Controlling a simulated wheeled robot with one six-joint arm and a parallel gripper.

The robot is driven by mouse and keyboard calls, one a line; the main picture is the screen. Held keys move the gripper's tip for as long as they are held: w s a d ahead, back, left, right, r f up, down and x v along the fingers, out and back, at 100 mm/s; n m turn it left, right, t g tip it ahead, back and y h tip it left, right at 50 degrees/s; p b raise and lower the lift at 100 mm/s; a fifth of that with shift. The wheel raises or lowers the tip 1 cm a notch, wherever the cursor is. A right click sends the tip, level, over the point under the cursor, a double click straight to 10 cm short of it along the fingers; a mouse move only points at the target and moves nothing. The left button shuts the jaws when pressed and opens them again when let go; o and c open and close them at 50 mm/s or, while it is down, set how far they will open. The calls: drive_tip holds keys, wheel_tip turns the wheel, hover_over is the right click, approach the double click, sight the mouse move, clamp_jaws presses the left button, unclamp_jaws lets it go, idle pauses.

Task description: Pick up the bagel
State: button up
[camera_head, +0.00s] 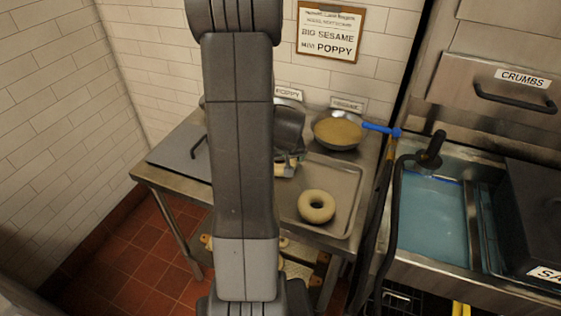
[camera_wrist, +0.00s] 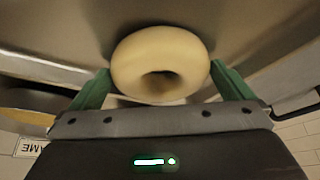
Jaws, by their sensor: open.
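A pale, plain bagel (camera_head: 315,214) lies flat on a metal tray (camera_head: 347,186) in the head view, right of my arm. In the wrist view, a pale bagel (camera_wrist: 160,48) fills the space between and just beyond the fingertips. My gripper (camera_wrist: 160,78) has two green fingers spread wide, one on each side of it, and they are not closed on it. In the head view my arm hides much of the table, and a small pale patch shows beside it near the gripper. I cannot tell whether that is a second bagel.
A flat grey lid or board (camera_head: 176,157) lies at the table's left. A sink of bluish water (camera_head: 434,215) and a black box (camera_head: 535,215) are at the right.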

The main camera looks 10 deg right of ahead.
drive_tip(key=shift+f, duration=0.15)
drive_tip(key=c, duration=0.7)
wheel_tip(320, 180, up, 10)
drive_tip(key=shift+r, duration=0.1)
idle(0.7)
